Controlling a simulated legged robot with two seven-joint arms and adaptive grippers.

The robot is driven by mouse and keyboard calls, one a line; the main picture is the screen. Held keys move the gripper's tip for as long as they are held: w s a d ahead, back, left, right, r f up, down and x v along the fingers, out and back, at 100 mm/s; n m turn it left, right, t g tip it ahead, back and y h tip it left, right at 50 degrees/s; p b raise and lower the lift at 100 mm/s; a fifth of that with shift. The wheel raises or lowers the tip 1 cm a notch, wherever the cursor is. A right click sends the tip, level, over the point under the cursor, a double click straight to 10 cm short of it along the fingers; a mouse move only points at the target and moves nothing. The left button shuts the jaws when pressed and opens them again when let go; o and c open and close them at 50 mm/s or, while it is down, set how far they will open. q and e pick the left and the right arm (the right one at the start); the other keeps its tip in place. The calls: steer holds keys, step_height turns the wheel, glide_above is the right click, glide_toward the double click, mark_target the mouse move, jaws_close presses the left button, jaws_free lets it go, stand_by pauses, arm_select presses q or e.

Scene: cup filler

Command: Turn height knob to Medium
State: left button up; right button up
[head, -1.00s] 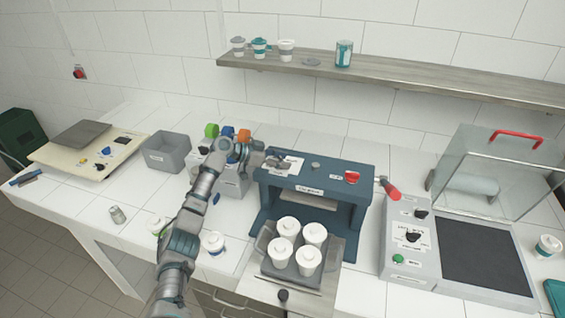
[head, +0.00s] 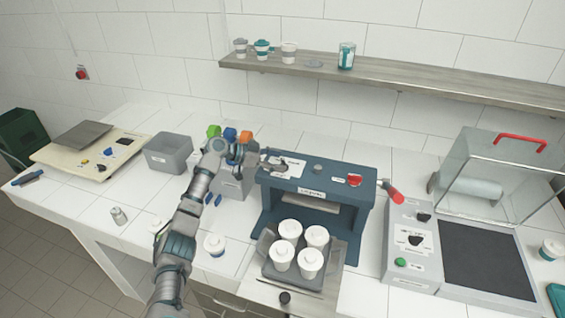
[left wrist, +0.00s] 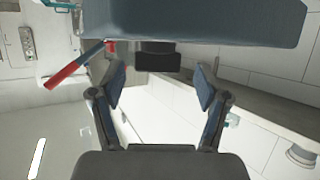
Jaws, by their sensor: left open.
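The blue machine (head: 318,195) stands mid-counter, with labels, a round grey piece (head: 318,169) and a red knob (head: 354,180) on its top. My left gripper (head: 277,163) is over the machine's top left corner, beside a white label. In the left wrist view, its two fingers (left wrist: 160,88) are spread with nothing gripped. A black knob-like block (left wrist: 157,60) shows just beyond and between the fingertips, under the machine's blue body (left wrist: 200,20); contact is not visible. I cannot read the labels or tell which setting a knob has. My right gripper is not in view.
Several white lidded cups stand on a tray (head: 268,268) in front of the machine. A red-handled lever (head: 391,193) sticks out at its right. A sealing unit (head: 412,262) is farther right. A grey bin (head: 168,153) stands left; a shelf (head: 400,77) runs behind.

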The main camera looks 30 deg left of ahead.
arm_select(q)
steer(key=v, duration=0.9)
steer(key=shift+s+a, duration=0.2)
steer(key=shift+a, duration=0.25)
